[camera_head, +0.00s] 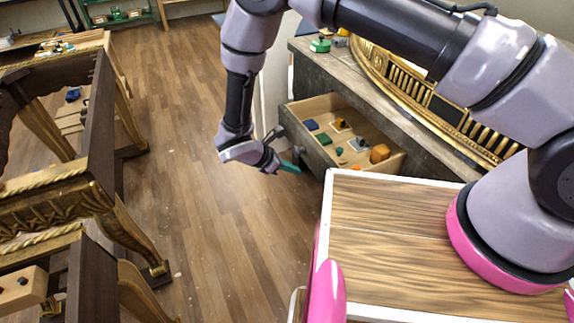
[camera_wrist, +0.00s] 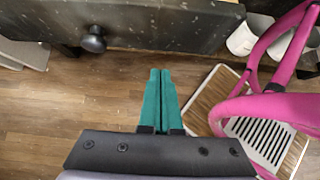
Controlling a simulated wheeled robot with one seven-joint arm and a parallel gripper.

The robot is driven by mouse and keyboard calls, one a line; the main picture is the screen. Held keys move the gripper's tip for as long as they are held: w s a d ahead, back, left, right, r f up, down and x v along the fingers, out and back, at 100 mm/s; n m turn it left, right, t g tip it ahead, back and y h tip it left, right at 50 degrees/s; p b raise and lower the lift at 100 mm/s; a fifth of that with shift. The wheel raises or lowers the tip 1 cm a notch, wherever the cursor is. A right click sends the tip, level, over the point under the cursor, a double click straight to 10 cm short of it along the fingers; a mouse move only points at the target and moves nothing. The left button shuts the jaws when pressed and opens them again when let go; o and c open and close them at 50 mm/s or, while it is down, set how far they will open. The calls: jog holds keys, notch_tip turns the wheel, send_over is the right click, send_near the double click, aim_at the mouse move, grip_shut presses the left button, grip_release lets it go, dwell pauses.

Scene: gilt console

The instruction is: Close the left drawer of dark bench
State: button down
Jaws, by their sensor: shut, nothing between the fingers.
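The dark bench (camera_head: 333,68) stands at the right in the head view, with a grey worn top. Its drawer (camera_head: 297,133) is pulled out, and its pale wooden inside holds several small coloured blocks. The drawer front has a dark round knob (camera_wrist: 93,40), seen at the upper left of the wrist view. The drawer front (camera_wrist: 165,22) spans the top of that view. My gripper (camera_head: 291,168) has teal fingers pressed together with nothing between them. It is in front of the drawer front, and its fingertips (camera_wrist: 160,72) show below the front's edge, apart from the knob.
Dark tables with gilt carved legs (camera_head: 130,235) stand at the left. A pale open drawer (camera_head: 22,288) shows at lower left. Wooden floor (camera_head: 190,130) lies clear between them and the bench. A green shelf (camera_head: 120,18) is at the back. My own base fills the lower right.

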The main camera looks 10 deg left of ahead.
aim_at(320, 171)
jog(key=w+d+f, duration=0.2)
jog(key=d, duration=0.1)
jog(key=w+d+f, duration=0.1)
jog(key=d, duration=0.1)
jog(key=shift+w, duration=0.3)
jog(key=shift+w+d, duration=0.25)
jog(key=shift+d, duration=0.1)
jog(key=shift+d, duration=0.1)
jog(key=w+d, duration=0.5)
jog(key=d, duration=0.1)
jog(key=w+d, duration=0.5)
jog(key=d, duration=0.2)
jog(key=w+d, duration=0.5)
jog(key=d, duration=0.2)
jog(key=shift+d, duration=0.25)
jog(key=shift+w+d, duration=0.2)
jog(key=shift+d, duration=0.1)
